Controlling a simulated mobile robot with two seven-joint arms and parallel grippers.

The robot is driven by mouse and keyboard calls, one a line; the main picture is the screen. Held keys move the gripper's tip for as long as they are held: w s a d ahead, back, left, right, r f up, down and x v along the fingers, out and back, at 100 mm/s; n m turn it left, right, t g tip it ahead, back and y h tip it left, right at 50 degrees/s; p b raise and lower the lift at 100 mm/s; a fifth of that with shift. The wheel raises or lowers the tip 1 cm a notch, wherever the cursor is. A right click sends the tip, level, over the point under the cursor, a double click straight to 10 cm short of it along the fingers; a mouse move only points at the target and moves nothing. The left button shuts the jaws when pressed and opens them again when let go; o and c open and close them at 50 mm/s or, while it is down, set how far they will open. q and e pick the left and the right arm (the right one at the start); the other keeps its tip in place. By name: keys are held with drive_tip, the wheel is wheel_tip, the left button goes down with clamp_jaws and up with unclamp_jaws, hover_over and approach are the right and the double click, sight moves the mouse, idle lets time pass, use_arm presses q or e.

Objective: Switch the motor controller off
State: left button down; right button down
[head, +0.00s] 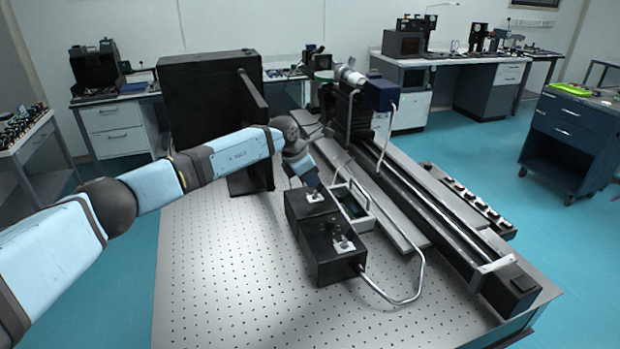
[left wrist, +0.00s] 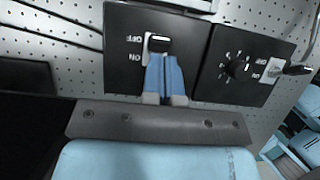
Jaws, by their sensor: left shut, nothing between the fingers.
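Two black control boxes stand side by side on the perforated optical table (head: 215,290). The farther box (head: 296,207) has a white plate with a black rocker or lever switch (left wrist: 159,43), beside OFF and ON labels that read upside down in the left wrist view. The switch's black part sits level with the OFF label. The nearer box (head: 325,268) carries a round knob (left wrist: 238,68) and a second small switch plate. Which box is the motor controller I cannot tell. My left gripper (head: 315,191) is shut and empty, its blue fingertips (left wrist: 166,62) at the farther box's switch; contact is unclear.
A cable (head: 420,280) curves from the nearer box toward the long black rail (head: 440,215). An open tray (head: 362,222) sits right of the boxes. A large black panel (head: 205,110) stands behind my left arm. The table's front left is clear.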

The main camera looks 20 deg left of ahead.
use_arm(q)
drive_tip(key=shift+r, duration=0.2)
drive_tip(key=shift+r+p, duration=0.35)
drive_tip(key=shift+r, duration=0.25)
drive_tip(key=shift+r, duration=0.25)
drive_tip(key=d+p+v, duration=0.1)
drive_tip(key=p+v, duration=0.3)
drive_tip(key=v, duration=0.5)
drive_tip(key=shift+w+r, duration=0.35)
drive_tip(key=shift+r, duration=0.25)
drive_tip(key=shift+w, duration=0.1)
